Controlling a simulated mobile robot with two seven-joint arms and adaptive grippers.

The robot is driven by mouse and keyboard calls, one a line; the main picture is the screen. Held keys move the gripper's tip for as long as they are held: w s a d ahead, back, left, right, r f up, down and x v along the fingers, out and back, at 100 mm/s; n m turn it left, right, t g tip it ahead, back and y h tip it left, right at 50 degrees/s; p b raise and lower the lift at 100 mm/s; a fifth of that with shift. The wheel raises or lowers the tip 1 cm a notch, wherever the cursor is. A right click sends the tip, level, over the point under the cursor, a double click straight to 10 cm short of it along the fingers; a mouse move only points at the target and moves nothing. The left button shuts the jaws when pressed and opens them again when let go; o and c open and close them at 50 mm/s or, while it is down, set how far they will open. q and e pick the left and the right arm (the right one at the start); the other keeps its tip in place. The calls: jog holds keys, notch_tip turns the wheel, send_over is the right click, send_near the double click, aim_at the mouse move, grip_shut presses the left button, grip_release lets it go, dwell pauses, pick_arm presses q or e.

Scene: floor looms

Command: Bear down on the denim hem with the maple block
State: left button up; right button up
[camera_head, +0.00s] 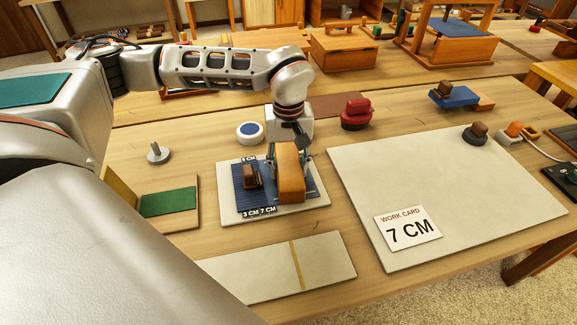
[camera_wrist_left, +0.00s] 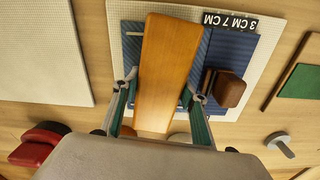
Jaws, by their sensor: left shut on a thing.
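My left gripper (camera_head: 289,164) is shut on the orange-brown maple block (camera_head: 291,183), with a finger on each side of it. In the left wrist view the gripper (camera_wrist_left: 162,110) also grips the block (camera_wrist_left: 168,62) by its sides. The block stands over the blue denim (camera_head: 243,196), which lies on a pale square board (camera_head: 231,213). I cannot tell whether the block touches the cloth. The denim shows beside the block in the wrist view (camera_wrist_left: 226,48). A small dark brown block (camera_head: 251,175) sits on the denim, left of the maple block. The right gripper is not in view.
A large pale board (camera_head: 450,180) with a "7 CM" work card (camera_head: 407,229) lies to the right. A pale strip with a yellow line (camera_head: 325,265) lies in front. A green pad (camera_head: 168,201), round blue-and-white tin (camera_head: 250,131) and red object (camera_head: 355,117) stand nearby.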

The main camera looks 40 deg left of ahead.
pick_arm(q)
jog(key=shift+s+f, duration=0.15)
jog(key=shift+f, duration=0.1)
jog(key=shift+r, duration=0.25)
notch_tip(320, 180, up, 4)
jog(key=p, duration=0.3)
jog(key=shift+f, duration=0.2)
notch_tip(320, 180, up, 2)
jog(key=shift+r+p, duration=0.1)
jog(key=shift+p, duration=0.9)
jog(key=shift+r+p, duration=0.65)
jog(key=shift+p, duration=0.05)
jog(key=shift+f, duration=0.1)
jog(key=shift+d, duration=0.1)
